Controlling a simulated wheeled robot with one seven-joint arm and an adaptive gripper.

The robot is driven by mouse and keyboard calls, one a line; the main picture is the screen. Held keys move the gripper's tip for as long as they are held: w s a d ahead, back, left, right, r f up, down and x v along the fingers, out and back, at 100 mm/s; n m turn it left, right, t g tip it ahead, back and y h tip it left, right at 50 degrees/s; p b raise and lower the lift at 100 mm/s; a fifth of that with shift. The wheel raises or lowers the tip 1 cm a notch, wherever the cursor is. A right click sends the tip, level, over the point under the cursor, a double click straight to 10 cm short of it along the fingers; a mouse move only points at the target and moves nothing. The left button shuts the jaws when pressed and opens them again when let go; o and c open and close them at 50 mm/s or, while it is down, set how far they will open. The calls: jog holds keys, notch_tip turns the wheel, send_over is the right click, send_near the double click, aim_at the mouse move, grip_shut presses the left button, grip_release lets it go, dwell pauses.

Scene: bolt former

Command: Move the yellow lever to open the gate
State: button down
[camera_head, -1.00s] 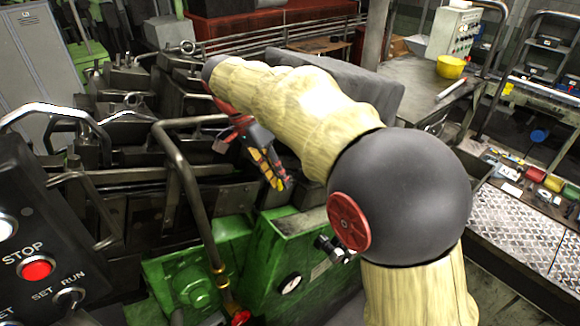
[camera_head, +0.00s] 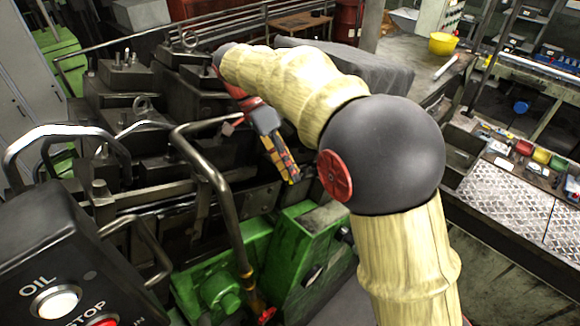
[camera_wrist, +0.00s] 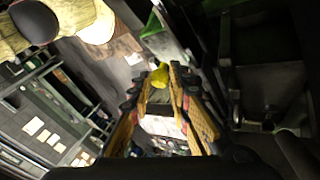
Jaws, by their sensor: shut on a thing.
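The yellow lever (camera_wrist: 160,74) shows in the wrist view as a small rounded yellow piece between the fingertips of my gripper (camera_wrist: 161,71). The fingers come together around it and are shut on it. The rest of the lever is hidden or too dark to make out. In the head view my gripper (camera_head: 291,178) points down and to the right beside the dark machine (camera_head: 150,165), above its green housing (camera_head: 305,240). I cannot make out the lever there. The gate cannot be told apart from the other dark machine parts.
A bent metal pipe (camera_head: 215,185) stands just left of my gripper. A control box (camera_head: 45,255) with buttons is at the lower left. A workbench with a yellow bowl (camera_head: 442,43) stands at the back right.

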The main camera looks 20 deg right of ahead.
jog(key=c, duration=1.6)
grip_release()
jog(key=shift+c, duration=0.2)
jog(key=shift+w, duration=0.1)
jog(key=v, duration=0.7)
jog(key=shift+r, duration=0.25)
